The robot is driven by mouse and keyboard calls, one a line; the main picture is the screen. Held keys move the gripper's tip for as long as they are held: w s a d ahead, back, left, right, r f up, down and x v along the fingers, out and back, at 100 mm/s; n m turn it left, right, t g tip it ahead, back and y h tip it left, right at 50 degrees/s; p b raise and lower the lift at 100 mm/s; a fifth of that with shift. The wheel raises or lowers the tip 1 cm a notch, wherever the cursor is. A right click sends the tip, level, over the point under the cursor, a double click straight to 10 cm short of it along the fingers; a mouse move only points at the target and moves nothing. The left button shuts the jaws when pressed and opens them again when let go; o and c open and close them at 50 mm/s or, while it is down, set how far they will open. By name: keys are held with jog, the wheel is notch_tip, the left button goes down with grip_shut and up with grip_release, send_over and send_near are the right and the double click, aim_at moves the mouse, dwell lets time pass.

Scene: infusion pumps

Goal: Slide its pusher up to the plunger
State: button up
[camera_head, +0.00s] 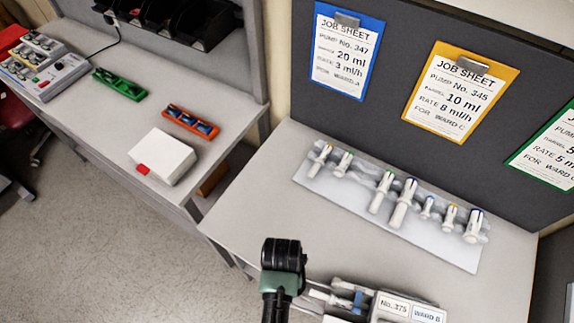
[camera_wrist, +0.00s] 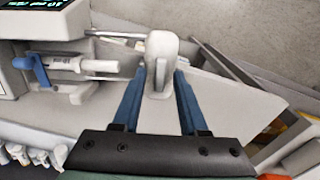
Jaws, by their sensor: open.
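The pump (camera_head: 385,305), labelled No. 375 and Ward B, stands at the table's front edge in the head view. In the wrist view a white syringe (camera_wrist: 62,62) lies in its cradle under a blue clamp (camera_wrist: 38,72). Its plunger (camera_wrist: 100,66) points right. The pale upright pusher (camera_wrist: 161,48) stands right of the plunger's end, with a gap between them. My gripper (camera_wrist: 160,78) is open, its blue fingers on either side of the pusher; whether they touch it I cannot tell. In the head view my wrist hides the fingers.
A rack (camera_head: 400,215) holds several syringes behind the pump. Job sheets (camera_head: 455,92) hang on the dark panel. A left bench holds a white box (camera_head: 162,157), a green tray (camera_head: 119,84) and an orange tray (camera_head: 191,122). The table between rack and my wrist is clear.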

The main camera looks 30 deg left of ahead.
grip_shut()
jog(key=shift+d, duration=0.15)
jog(key=shift+w+d+p, duration=0.25)
jog(key=shift+d+p, duration=0.1)
jog(key=shift+d, duration=0.65)
jog(key=shift+d+r, duration=0.1)
jog(key=shift+d, duration=0.2)
grip_release()
jog(key=shift+r+p, duration=0.1)
jog(key=shift+p, duration=0.25)
notch_tip(320, 180, up, 7)
jog(key=p, duration=0.7)
